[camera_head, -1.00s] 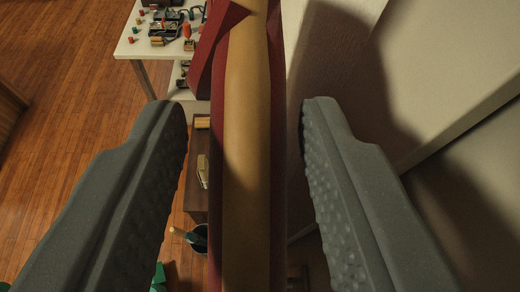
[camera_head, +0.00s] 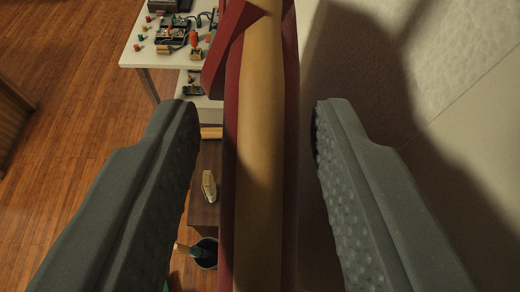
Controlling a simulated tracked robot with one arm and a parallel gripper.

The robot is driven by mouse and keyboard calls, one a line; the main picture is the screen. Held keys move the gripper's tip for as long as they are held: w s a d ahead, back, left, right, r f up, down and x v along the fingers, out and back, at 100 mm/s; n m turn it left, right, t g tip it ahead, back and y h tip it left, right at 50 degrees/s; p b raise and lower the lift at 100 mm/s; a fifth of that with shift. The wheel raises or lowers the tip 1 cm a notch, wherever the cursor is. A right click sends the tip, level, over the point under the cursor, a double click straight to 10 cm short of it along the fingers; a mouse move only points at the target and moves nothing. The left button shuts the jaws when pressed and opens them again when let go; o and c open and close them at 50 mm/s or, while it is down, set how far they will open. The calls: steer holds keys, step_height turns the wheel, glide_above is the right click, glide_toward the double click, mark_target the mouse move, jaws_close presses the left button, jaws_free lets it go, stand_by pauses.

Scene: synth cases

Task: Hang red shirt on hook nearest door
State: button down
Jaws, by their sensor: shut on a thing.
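The red shirt (camera_head: 290,200) runs lengthwise between the two grey, bumpy fingers of my gripper (camera_head: 256,112). It shows as dark red cloth on both sides of a long tan strip (camera_head: 262,120), with a red fold (camera_head: 228,50) sticking out to the left near the top. I cannot tell whether the strip is part of the shirt. My gripper is shut on the shirt, though the contact itself is not clear in this view. No hook or door can be made out.
A white table (camera_head: 135,55) with small coloured parts and devices stands at the upper left. Below are a brown surface (camera_head: 205,165) with a pale object (camera_head: 209,186) and a dark bucket (camera_head: 207,252). A pale wall (camera_head: 470,60) is close on the right. Wooden floor at left is open.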

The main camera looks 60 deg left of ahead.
steer(key=shift+w+a+r+p, duration=0.15)
steer(key=shift+a+p, duration=0.15)
steer(key=shift+a, duration=0.15)
steer(key=shift+w+a+p, duration=0.15)
steer(key=shift+a+p, duration=0.1)
steer(key=shift+a, duration=0.15)
step_height(320, 180, down, 2)
steer(key=b, duration=0.2)
steer(key=shift+d+b, duration=0.15)
steer(key=shift+b, duration=0.15)
